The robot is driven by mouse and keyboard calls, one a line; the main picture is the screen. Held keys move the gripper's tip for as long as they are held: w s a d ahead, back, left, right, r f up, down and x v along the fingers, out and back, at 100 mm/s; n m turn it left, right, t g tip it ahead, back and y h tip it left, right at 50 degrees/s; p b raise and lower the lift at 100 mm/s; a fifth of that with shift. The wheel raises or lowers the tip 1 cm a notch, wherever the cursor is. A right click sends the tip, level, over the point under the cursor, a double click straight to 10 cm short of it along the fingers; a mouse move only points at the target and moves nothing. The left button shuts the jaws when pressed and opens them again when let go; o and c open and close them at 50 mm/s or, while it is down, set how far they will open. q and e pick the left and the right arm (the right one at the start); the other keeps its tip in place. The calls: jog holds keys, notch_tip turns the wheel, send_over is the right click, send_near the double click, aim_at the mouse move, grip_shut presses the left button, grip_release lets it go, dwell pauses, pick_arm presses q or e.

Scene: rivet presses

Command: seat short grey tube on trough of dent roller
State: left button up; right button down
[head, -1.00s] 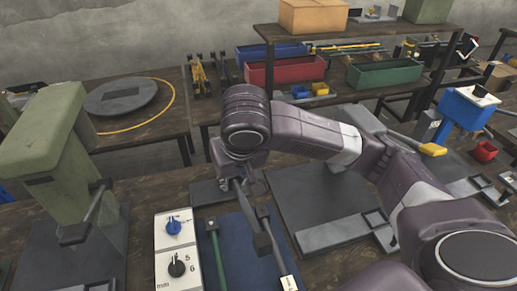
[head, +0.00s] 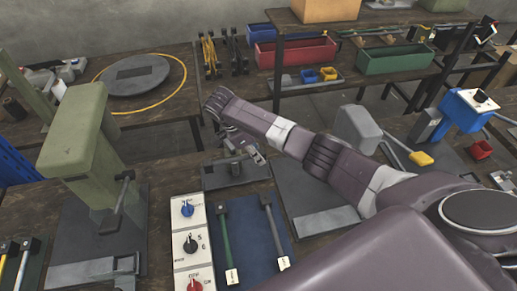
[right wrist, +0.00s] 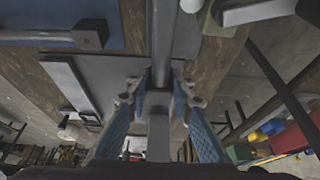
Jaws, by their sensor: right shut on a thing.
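My right gripper (head: 244,146) is over a small grey fixture (head: 234,174) on the bench, behind the blue mat. In the right wrist view its two blue fingers (right wrist: 158,108) are closed on a grey bar-like piece (right wrist: 158,138), which looks like the short grey tube. A longer grey bar (right wrist: 163,40) runs up the picture in line with it; I cannot tell whether they touch. Which part is the dent roller's trough is not clear; the fixture is partly covered by the gripper. My left gripper is not in view.
A blue mat (head: 236,226) holds a green rod (head: 226,240) and a grey rod (head: 273,230), both tagged. A knob panel (head: 191,245) and a green press (head: 92,150) stand left. A grey press (head: 357,130) with a yellow-tipped lever stands right.

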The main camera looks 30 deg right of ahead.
jog(key=shift+s, duration=0.1)
jog(key=shift+f, duration=0.1)
jog(key=shift+p, duration=0.35)
jog(key=b, duration=0.4)
send_over(262, 176)
jog(key=a, duration=0.1)
jog(key=shift+w+a+f, duration=0.1)
jog(key=shift+w+f, duration=0.05)
jog(key=shift+f, duration=1.05)
jog(key=shift+w+d+f, duration=0.1)
jog(key=shift+w+f, duration=0.05)
jog(key=shift+f, duration=1.1)
jog(key=shift+w+a+f, duration=0.1)
jog(key=shift+w+f, duration=0.05)
jog(key=shift+f, duration=1.05)
pick_arm(q)
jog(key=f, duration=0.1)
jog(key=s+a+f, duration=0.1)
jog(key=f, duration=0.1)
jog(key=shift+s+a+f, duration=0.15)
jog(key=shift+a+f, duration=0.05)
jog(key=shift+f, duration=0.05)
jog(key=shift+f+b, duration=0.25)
jog(key=shift+b, duration=0.15)
pick_arm(e)
jog(key=shift+f, duration=0.55)
